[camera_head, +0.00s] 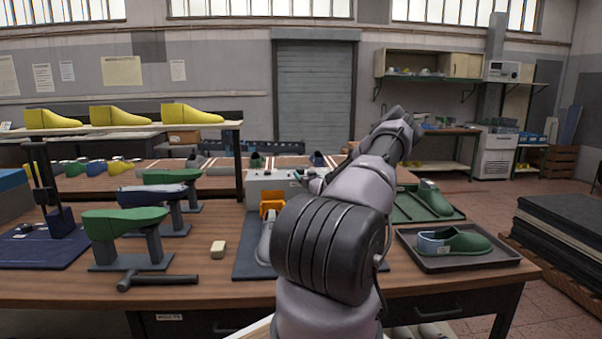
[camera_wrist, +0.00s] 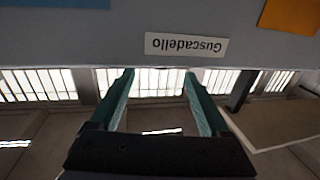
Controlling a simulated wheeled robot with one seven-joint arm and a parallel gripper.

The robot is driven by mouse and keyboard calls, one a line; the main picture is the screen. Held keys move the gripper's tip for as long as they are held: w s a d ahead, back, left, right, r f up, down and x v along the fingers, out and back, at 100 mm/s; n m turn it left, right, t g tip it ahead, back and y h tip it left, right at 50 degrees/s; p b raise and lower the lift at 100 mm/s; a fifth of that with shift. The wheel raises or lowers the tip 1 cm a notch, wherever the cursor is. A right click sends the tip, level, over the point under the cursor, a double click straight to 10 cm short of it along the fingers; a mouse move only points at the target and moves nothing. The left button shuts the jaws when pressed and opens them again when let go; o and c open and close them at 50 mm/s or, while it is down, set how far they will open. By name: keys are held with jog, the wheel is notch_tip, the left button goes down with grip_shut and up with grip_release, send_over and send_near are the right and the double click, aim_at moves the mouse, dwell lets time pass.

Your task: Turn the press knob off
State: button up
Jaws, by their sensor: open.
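The press (camera_head: 262,185) is a light grey box with an orange part (camera_head: 271,205) low on its front, on the workbench left of my arm. My arm hides its right side. I cannot make out the knob in either view. In the wrist view a grey panel (camera_wrist: 90,50) fills the top, with an upside-down label "Guscadello" (camera_wrist: 187,44) and an orange patch (camera_wrist: 290,15) at upper right. My gripper (camera_wrist: 158,74) is open and empty, its two teal fingers apart and pointing toward the panel's lower edge. In the head view my arm mostly hides the gripper.
A tray (camera_head: 470,263) with a green and blue shoe stands right. A shelf (camera_head: 150,128) holds yellow lasts. Bare wood shows between the block and stands.

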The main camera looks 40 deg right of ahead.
aim_at(302, 171)
jog(key=shift+x, duration=2.7)
grip_shut()
